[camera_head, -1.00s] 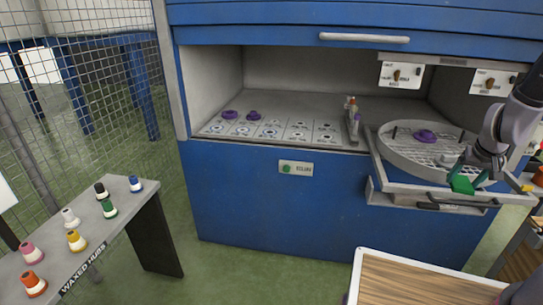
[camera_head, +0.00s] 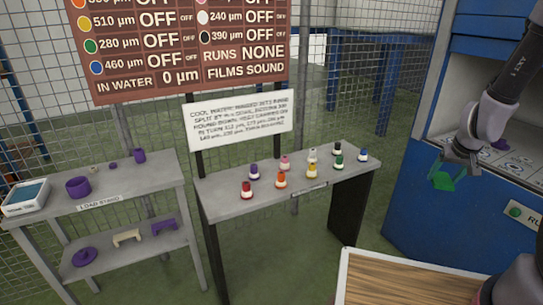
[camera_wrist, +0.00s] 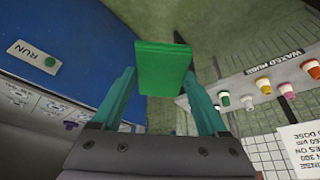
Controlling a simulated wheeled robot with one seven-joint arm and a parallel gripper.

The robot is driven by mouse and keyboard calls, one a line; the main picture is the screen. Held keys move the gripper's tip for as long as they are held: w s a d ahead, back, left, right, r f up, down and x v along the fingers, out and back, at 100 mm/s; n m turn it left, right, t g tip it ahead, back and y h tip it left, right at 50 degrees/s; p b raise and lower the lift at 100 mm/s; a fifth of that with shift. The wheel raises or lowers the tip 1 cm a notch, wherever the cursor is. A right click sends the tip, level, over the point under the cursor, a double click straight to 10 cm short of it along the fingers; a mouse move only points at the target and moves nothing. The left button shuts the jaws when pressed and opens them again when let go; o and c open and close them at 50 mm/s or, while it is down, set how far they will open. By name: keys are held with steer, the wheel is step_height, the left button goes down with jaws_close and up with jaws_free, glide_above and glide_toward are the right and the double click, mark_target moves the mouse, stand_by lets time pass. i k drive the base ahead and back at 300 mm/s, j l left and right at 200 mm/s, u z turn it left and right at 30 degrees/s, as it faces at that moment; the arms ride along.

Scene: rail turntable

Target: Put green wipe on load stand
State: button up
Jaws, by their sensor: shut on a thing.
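The green wipe (camera_wrist: 163,68) is held between the two teal fingers of my gripper (camera_wrist: 165,85) in the wrist view. In the head view the wipe (camera_head: 442,181) hangs below my gripper (camera_head: 455,165), at the right, in front of the blue cabinet. The load stand (camera_head: 132,196) is at the left, a grey two-level stand with a "LOAD STAND" label. Its top bears a purple cup (camera_head: 78,187), small purple pieces and a white tray (camera_head: 26,197) with blue inside. My gripper is well to the right of the stand, apart from it.
A grey bench (camera_head: 225,203) with several coloured hubs stands between the stand and my gripper. Signboards (camera_head: 190,45) rise behind it. A wood-topped surface (camera_head: 400,280) is at the bottom.

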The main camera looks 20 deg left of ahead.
mark_target(157, 173)
steer(key=i+j+u, duration=0.1)
steer(key=j+u, duration=0.4)
steer(key=i+j+u, duration=0.15)
steer(key=j+u, duration=0.15)
steer(key=u, duration=0.15)
steer(key=i+j+u, duration=0.25)
steer(key=u, duration=0.25)
steer(key=i+j, duration=0.4)
